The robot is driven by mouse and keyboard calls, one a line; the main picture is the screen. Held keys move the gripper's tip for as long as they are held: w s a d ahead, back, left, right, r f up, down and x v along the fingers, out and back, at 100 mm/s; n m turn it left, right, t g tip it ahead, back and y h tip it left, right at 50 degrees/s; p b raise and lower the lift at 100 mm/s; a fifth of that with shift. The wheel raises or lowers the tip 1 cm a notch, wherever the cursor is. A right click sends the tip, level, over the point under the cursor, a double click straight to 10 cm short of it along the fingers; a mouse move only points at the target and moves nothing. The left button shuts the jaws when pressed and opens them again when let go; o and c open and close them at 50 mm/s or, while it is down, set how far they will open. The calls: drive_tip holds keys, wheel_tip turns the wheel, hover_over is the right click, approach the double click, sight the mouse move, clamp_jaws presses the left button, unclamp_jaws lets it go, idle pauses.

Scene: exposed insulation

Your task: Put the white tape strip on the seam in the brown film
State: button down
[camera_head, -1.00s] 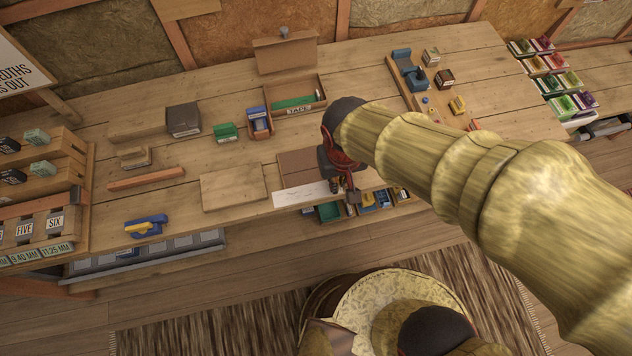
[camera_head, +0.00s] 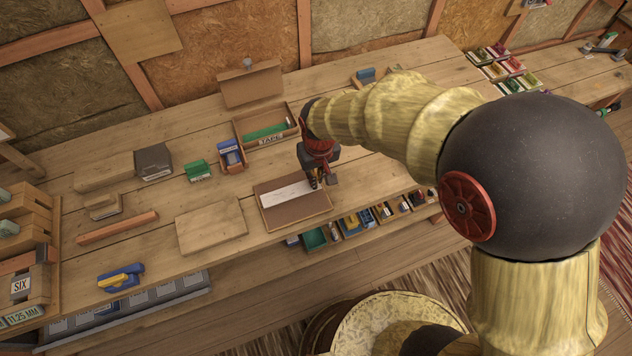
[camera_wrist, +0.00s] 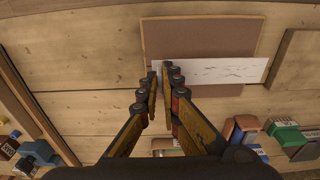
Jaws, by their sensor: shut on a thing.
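My gripper (camera_head: 317,184) is shut on one end of the white tape strip (camera_head: 287,193). The strip stretches out to the left of the fingers in the head view, over the brown film panel (camera_head: 299,212). In the wrist view, the fingertips (camera_wrist: 164,69) pinch the strip's left end, and the strip (camera_wrist: 222,71) shows faint dark marks. Its far end reaches slightly past the edge of the film (camera_wrist: 200,36). I cannot tell whether the strip touches the film. No seam is visible on the bare film; the strip may cover it.
A plain wooden board (camera_head: 211,226) lies left of the film. Behind are the open tape box (camera_head: 268,131), a blue box (camera_head: 230,155) and a green block (camera_head: 197,170). Small bins (camera_head: 352,221) sit on a shelf below the bench's front edge.

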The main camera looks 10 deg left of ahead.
drive_tip(key=shift+w+a+f+b, duration=0.1)
drive_tip(key=shift+w+f+b, duration=0.15)
drive_tip(key=shift+f, duration=0.75)
drive_tip(key=shift+w+f+b, duration=0.15)
drive_tip(key=shift+f+b, duration=0.05)
drive_tip(key=shift+f, duration=0.8)
drive_tip(key=shift+s+f+b, duration=0.2)
drive_tip(key=shift+f+b, duration=0.1)
drive_tip(key=shift+f, duration=0.45)
drive_tip(key=c, duration=2.3)
unclamp_jaws()
drive_tip(key=shift+o, duration=1.3)
drive_tip(key=shift+w, duration=0.1)
drive_tip(key=shift+r, duration=0.15)
